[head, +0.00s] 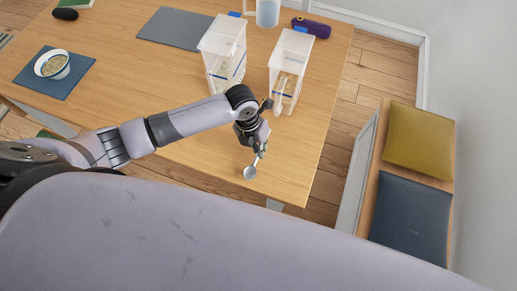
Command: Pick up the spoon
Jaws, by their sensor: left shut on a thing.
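The spoon (250,172) is a small silver spoon near the front right corner of the wooden table. Its round bowl points down and toward me, and its handle runs up to my left gripper (260,150). My left gripper is shut on the spoon's handle, in front of the two clear containers. The upper end of the handle is hidden by the fingers. I cannot tell whether the bowl touches the table top. My right gripper is out of view.
Two clear containers, a left one (222,55) and a right one (290,70), stand on the table (165,85) behind my gripper. A bowl of grain (52,64) sits on a blue-grey mat (75,80) at the left. A bench with cushions (418,140) stands right of the table.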

